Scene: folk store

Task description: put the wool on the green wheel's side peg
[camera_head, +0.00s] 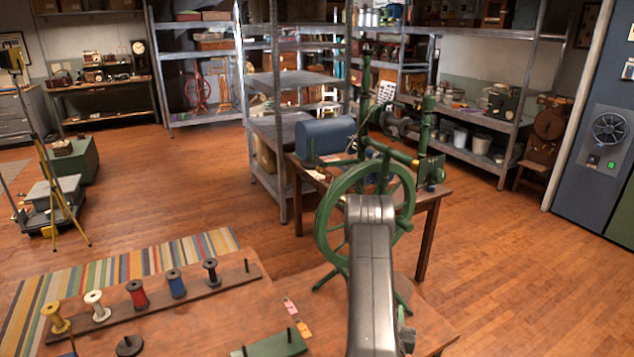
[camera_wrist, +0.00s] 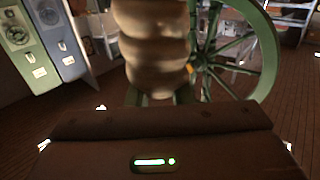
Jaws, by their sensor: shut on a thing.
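The green spinning wheel (camera_head: 335,195) stands in the middle of the head view, partly behind my arm. Its rim and spokes also show at the right of the wrist view (camera_wrist: 268,55). A bulky, cream, ridged bundle of wool (camera_wrist: 155,45) fills the upper middle of the wrist view, just beyond my gripper (camera_wrist: 160,120). My gripper is shut on the wool; its fingertips are hard to make out. A green part shows just below the wool, but I cannot tell whether they touch. My arm hides the gripper and wool in the head view. I cannot clearly pick out the side peg.
A peg board (camera_head: 150,300) with several coloured spools lies on the near table at the left. A wooden table (camera_head: 432,200) with a blue rounded box (camera_head: 325,137) stands behind the wheel. Metal shelves line the back. The wooden floor at right is clear.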

